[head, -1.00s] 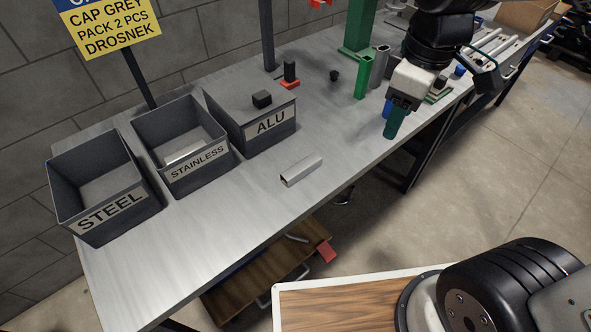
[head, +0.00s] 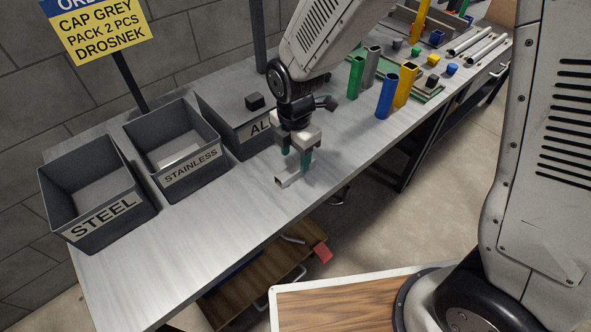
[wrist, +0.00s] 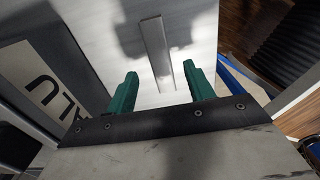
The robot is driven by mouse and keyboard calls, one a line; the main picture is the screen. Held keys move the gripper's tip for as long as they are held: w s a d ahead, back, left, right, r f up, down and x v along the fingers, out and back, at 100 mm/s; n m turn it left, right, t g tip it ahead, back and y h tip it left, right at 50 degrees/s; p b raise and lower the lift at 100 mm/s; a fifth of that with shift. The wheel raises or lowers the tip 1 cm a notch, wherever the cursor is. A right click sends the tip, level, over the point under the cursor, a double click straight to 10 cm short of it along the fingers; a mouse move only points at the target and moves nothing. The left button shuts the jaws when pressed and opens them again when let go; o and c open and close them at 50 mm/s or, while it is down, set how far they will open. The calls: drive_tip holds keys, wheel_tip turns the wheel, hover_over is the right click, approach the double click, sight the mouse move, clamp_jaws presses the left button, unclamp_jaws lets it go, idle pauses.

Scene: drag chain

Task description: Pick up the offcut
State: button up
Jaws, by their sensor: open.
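The offcut (head: 289,180) is a short, pale metal profile lying on the workbench in front of the ALU bin. In the head view my gripper (head: 296,168) is over it, fingers pointing down, and covers part of it. In the wrist view the offcut (wrist: 157,52) lies lengthwise ahead, between the lines of the two green fingers (wrist: 160,82). The fingers are open and apart, with nothing between them. I cannot tell the exact height of the fingertips above the bench.
Grey bins marked STEEL (head: 98,195), STAINLESS (head: 175,150) and ALU (head: 235,120) stand along the wall side; a light piece lies in STAINLESS. Coloured tube profiles (head: 387,95) stand to the right. The bench (head: 215,230) is clear toward its front edge.

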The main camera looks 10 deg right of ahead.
sight(296, 167)
wheel_tip(296, 167, down, 4)
drive_tip(key=shift+d+r, duration=0.1)
drive_tip(key=shift+r, duration=0.1)
drive_tip(key=c, duration=1.1)
drive_tip(key=shift+r, duration=5.05)
drive_tip(key=shift+c, duration=0.2)
